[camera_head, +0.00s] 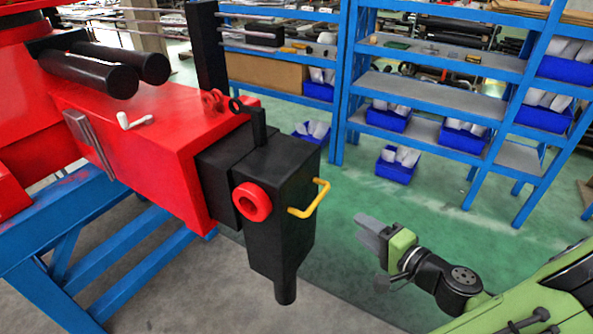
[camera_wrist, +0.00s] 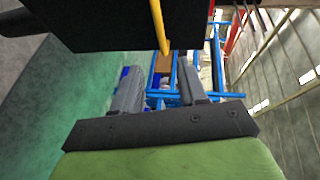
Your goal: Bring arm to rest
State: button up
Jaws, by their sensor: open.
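My gripper (camera_head: 368,228) is at the right of the head view, on the end of my green and black arm. It is open and empty, apart from the crane's black end block (camera_head: 285,205), which is to its left. In the wrist view my gripper (camera_wrist: 160,84) shows two grey fingers spread apart with nothing between them. The black block (camera_wrist: 120,22) fills the top of that view, and its yellow handle (camera_wrist: 159,28) hangs down above the gap between the fingers. The handle also shows in the head view (camera_head: 318,200).
The red crane boom (camera_head: 170,140) rests on a blue stand (camera_head: 50,275) at the left. Blue shelves (camera_head: 430,92) with blue bins (camera_head: 397,168) stand at the back. Green floor (camera_head: 400,205) is clear between the shelves and my arm.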

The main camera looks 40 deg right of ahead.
jog(key=w+a+f+n+g+y, duration=0.25)
jog(key=a+n+g, duration=0.25)
jog(key=a, duration=0.3)
jog(key=w+a+f+n+g+y, duration=0.1)
jog(key=w+a+n+g+y, duration=0.2)
jog(key=a+n+g, duration=0.45)
jog(key=s+a+r+n+t+h, duration=0.2)
jog(key=s+a+r+n+h, duration=0.2)
jog(key=s+a+r, duration=0.4)
notch_tip(320, 180, up, 3)
jog(key=a+n, duration=0.1)
jog(key=a, duration=0.1)
jog(key=shift+a+f+h, duration=0.15)
jog(key=shift+a+h, duration=0.15)
jog(key=shift+h, duration=0.05)
jog(key=shift+s, duration=0.1)
dwell(0.5)
